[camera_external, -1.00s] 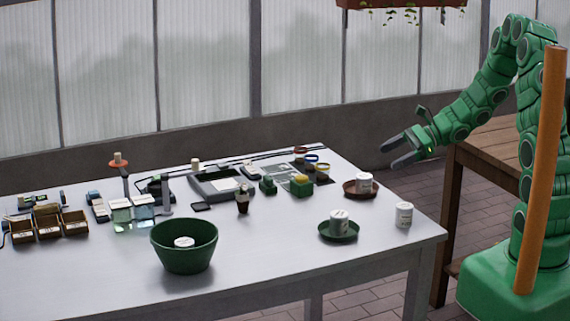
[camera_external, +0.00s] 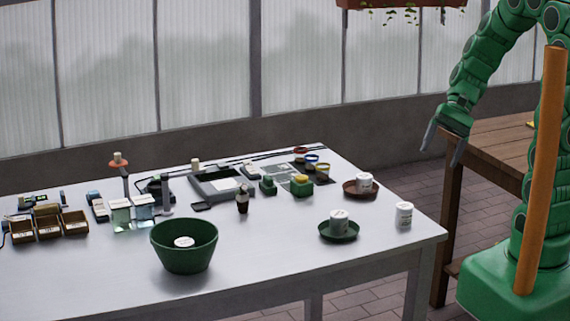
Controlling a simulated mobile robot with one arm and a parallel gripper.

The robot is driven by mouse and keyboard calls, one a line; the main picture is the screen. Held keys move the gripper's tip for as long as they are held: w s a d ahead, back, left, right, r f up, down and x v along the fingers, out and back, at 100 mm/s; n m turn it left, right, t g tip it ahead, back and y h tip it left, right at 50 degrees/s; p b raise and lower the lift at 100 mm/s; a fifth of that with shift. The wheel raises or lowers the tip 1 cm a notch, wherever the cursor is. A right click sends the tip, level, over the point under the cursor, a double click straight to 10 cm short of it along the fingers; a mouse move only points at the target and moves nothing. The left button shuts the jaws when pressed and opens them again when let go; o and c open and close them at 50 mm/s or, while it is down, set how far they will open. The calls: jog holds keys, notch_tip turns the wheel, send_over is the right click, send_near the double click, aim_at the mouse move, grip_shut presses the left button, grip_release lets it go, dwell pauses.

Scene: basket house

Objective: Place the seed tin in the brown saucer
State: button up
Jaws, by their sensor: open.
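The brown saucer (camera_external: 349,191) lies at the right back part of the white table, with a white tin (camera_external: 364,181) standing in it. A second white tin (camera_external: 339,221) stands in a green saucer (camera_external: 326,234) nearer the front. A third white tin (camera_external: 404,215) stands on the bare table by the right edge. Another white-topped tin (camera_external: 184,242) sits inside the green bowl (camera_external: 183,259). The labels are too small to read, so I cannot tell which is the seed tin. My gripper (camera_external: 443,151) is open and empty, pointing down, beyond the table's right edge and apart from every tin.
Trays, bottles and small devices crowd the table's back and left. The white table (camera_external: 290,255) is clear along its front middle. A brown wooden table (camera_external: 490,150) stands behind my arm at the right. A planter (camera_external: 400,3) hangs above.

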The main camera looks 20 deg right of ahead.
jog(key=s+d+r+n+h, duration=0.2)
jog(key=s+d+h, duration=0.1)
jog(key=s+d, duration=0.3)
jog(key=s+d+r+n+t+h, duration=0.1)
jog(key=s+d+n+h, duration=0.2)
jog(key=s+d, duration=0.3)
jog(key=shift+s+d+r+h, duration=0.25)
jog(key=shift+s+r+h, duration=0.15)
jog(key=shift+h, duration=0.1)
